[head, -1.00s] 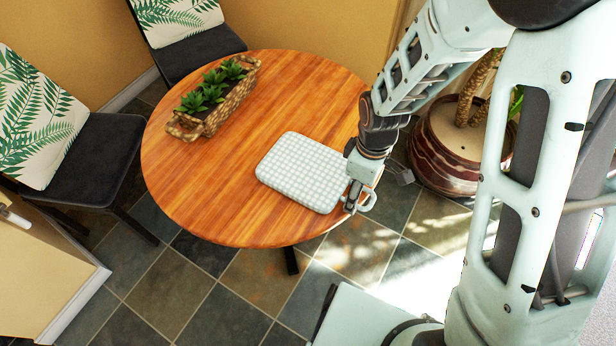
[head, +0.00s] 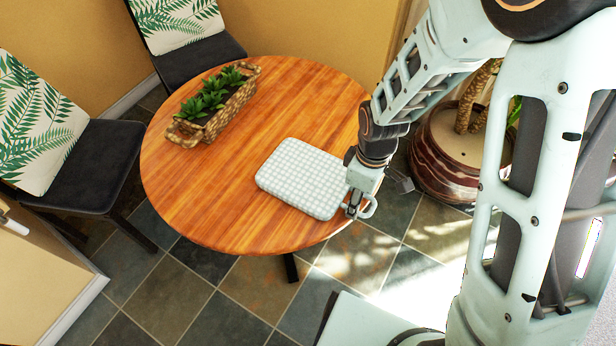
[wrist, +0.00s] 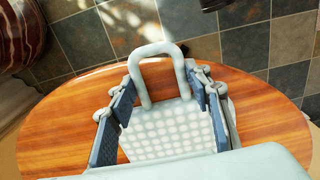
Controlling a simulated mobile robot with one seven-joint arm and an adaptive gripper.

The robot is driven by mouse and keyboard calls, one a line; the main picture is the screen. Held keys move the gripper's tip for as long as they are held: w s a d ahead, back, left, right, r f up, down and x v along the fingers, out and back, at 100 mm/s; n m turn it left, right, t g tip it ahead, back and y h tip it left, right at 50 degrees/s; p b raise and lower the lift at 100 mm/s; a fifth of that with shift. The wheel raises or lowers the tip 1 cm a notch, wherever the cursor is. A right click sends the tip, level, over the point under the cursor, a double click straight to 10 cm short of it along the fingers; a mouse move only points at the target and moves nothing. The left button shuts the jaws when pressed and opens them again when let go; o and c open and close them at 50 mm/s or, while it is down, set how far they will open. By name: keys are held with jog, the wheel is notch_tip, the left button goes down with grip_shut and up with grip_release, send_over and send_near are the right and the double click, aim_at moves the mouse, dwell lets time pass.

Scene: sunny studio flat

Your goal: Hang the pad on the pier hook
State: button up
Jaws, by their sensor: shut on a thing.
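The pad (head: 300,178) is a pale grey-and-white checked slab with rounded corners. It lies flat on the round wooden table (head: 200,205), near its front right edge. A pale loop (head: 370,208) sticks out from its right end past the table edge. My gripper (head: 353,206) is at that end of the pad. The loop (wrist: 156,50) reaches out beyond the fingers. The pier hook does not show in either view.
A wicker basket of green plants (head: 211,108) stands at the table's back left. Two dark chairs with leaf-print backs (head: 75,175) stand left and behind. A large striped pot (head: 450,165) is on the floor right of the table.

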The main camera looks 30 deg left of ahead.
jog(key=shift+r, duration=0.1)
dwell(0.3)
notch_tip(320, 180, up, 30)
jog(key=p, duration=2.3)
dwell(0.4)
dwell(1.1)
